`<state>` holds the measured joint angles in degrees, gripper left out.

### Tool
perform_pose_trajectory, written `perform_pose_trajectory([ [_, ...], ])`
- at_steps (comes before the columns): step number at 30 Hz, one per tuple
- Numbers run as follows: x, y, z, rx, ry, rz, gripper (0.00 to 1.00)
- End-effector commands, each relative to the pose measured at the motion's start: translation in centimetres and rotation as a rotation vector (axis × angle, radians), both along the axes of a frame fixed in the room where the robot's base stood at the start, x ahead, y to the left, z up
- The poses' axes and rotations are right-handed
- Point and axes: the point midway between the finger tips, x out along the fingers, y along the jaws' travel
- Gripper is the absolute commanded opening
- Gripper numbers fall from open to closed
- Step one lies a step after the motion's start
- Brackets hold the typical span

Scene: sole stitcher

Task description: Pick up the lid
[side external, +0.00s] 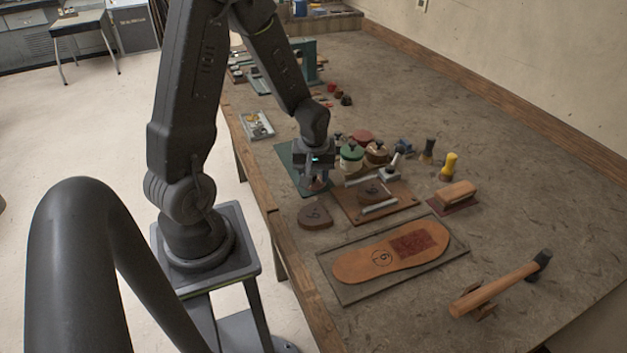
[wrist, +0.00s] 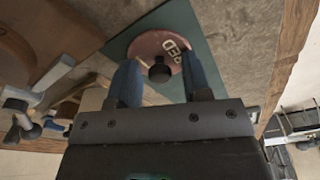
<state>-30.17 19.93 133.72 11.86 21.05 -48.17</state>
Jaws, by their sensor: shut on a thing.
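The lid (wrist: 150,46) is a round, dull red disc with a black knob in its middle and pale, upside-down letters that look like "RED". In the wrist view it lies between and just beyond the blue-grey fingertips of my gripper (wrist: 160,68), which is shut on it. The exact contact is partly hidden by the fingers. In the side view my gripper (side external: 317,181) points down over the green mat (side external: 289,160), with the reddish lid (side external: 318,186) at its fingertips. I cannot tell whether the lid touches the mat.
Pots with green (side external: 351,152) and brown (side external: 376,148) tops stand close to the right of my gripper. A wooden clamp board (side external: 400,203) and a brown heel block (side external: 314,216) are nearby. A sole (side external: 365,264) lies in front; a hammer (side external: 500,287) lies farther right.

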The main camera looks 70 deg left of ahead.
Motion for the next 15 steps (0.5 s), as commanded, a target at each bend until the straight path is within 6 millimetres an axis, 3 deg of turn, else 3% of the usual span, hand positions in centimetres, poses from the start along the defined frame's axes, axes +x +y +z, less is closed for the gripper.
perform_pose_trajectory([
  [10, -0.21, -0.16, -0.34, -0.005, 0.006, 0.000, 0.01],
  [15, -0.26, -0.22, -0.40, -0.006, 0.009, 0.000, 0.00],
])
